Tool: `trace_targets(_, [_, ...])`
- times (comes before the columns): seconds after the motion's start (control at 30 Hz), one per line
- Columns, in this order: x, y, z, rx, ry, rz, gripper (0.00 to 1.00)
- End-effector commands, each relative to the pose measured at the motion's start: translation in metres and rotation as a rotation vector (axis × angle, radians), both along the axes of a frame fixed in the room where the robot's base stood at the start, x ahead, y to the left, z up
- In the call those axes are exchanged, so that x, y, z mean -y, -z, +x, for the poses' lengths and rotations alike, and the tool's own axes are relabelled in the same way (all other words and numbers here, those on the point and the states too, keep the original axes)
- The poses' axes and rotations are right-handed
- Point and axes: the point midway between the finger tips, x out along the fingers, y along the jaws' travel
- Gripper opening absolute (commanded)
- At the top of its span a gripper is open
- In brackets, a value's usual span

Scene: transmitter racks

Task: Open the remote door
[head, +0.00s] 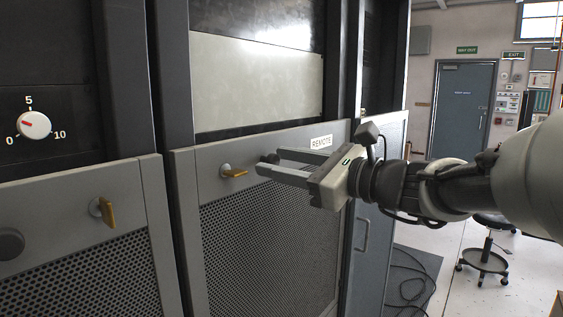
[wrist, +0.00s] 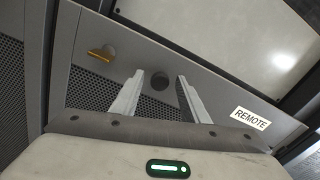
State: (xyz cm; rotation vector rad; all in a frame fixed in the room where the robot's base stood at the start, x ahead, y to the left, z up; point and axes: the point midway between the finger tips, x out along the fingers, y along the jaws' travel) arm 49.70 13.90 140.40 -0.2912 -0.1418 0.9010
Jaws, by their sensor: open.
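The remote door (head: 270,235) is a grey door with a dark mesh panel and a white "REMOTE" label (head: 321,142) at its upper right. It looks closed. A yellow latch handle (head: 234,172) sits on its upper left, turned sideways; it also shows in the wrist view (wrist: 100,55). A round dark knob (wrist: 160,82) is to the right of the latch. My gripper (head: 268,162) is open and empty at the door's upper part. In the wrist view its two fingers (wrist: 160,76) appear on either side of the knob; I cannot tell whether they touch it.
A neighbouring mesh door (head: 80,240) at left has its own yellow handle (head: 104,210), turned upright, and a dark knob (head: 10,244). A dial (head: 34,125) is above it. Cables (head: 410,280) lie on the floor at right. A stool (head: 484,258) stands farther back.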

Motion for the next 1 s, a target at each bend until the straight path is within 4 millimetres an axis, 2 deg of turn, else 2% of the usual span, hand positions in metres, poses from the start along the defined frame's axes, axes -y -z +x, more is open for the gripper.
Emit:
trace_targets(0.27, [-0.0010, 0.0000, 0.0009, 0.000, 0.000, 0.000, 0.41])
trace_targets(0.5, [-0.0009, -0.0001, 0.0007, 0.001, 0.000, -0.001, 0.01])
trace_targets(1.0, [0.0032, -0.0002, -0.0021, 0.000, -0.009, 0.000, 0.00])
